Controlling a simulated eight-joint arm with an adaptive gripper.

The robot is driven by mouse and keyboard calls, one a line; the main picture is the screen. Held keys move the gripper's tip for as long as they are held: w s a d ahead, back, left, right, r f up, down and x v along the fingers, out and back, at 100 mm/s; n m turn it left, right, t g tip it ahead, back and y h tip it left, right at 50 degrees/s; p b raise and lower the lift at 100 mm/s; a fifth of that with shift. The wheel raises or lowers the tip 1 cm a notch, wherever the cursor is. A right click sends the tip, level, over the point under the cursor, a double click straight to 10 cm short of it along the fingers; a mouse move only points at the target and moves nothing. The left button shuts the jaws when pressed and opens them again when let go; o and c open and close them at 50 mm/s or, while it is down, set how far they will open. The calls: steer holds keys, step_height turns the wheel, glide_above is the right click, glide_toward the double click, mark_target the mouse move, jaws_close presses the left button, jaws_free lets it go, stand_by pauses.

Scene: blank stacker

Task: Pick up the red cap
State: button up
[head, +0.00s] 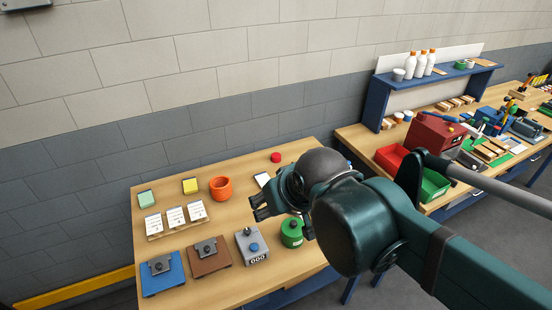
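The red cap (276,157) lies near the back edge of the nearer wooden table (168,195). It is small and round, and nothing covers it. My gripper (258,207) is dark and hangs over the right half of the table, in front of the cap in the picture and apart from it. Its finger ends point to the left. I cannot tell whether the fingers are open or shut, and I see nothing held in them. My arm hides part of the table's right side.
A green canister (292,232) and grey counter box (253,247) are near my gripper. A second, cluttered bench (360,143) with a blue shelf (379,92) lies right.

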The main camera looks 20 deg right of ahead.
steer(key=w+d+r+m+g, duration=0.1)
steer(key=w+d+r+m, duration=0.15)
steer(key=w, duration=0.45)
steer(key=m+g, duration=0.6)
steer(key=m, duration=0.4)
glide_above(276, 155)
steer(key=f, duration=2.5)
steer(key=shift+s+a+f, duration=0.2)
steer(key=shift+a+f, duration=0.05)
steer(key=shift+f, duration=0.1)
steer(key=shift+w+d+f, duration=0.1)
steer(key=shift+d+f, duration=0.05)
steer(key=shift+f, duration=0.2)
steer(key=shift+f, duration=1.3)
